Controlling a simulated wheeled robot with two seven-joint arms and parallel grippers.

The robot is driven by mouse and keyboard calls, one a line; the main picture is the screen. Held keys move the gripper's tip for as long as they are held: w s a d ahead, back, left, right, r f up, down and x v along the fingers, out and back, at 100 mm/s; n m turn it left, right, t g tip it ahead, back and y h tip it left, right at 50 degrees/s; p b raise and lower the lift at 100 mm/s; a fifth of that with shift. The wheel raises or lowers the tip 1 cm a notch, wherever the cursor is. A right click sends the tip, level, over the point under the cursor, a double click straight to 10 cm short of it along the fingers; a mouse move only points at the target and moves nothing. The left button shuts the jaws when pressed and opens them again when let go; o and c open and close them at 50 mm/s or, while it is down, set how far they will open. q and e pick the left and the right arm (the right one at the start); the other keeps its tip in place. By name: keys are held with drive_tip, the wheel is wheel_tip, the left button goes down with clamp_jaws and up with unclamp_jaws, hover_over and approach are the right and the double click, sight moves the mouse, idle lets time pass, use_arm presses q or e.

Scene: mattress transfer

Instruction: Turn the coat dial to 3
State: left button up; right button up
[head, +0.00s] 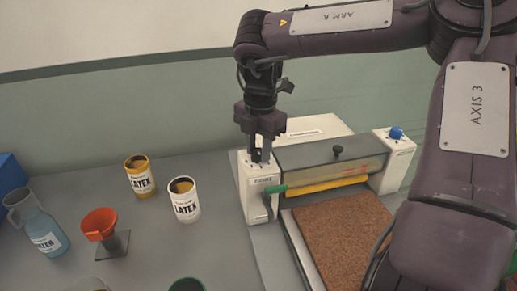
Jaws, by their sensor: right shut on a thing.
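The coating machine (254,200) stands on the bench with a white post at each end. My right gripper (260,157) comes down from above onto the top of the left post and is shut on the coat dial there. The fingers hide most of the dial, so its pointer and the number it is set to cannot be read. A small label is on the post's front, just below the fingers. My left gripper is not in view.
A green-handled lever (275,189) sits beside the left post; a blue knob (396,133) tops the right post. A brown slab (335,235) lies in front of the roller.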

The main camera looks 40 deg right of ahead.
sight(259, 151)
drive_tip(key=shift+w+r, duration=0.1)
idle(0.3)
drive_tip(key=o, duration=1)
drive_tip(key=r, duration=0.7)
drive_tip(key=shift+s+r, duration=0.2)
drive_tip(key=shift+r, duration=0.2)
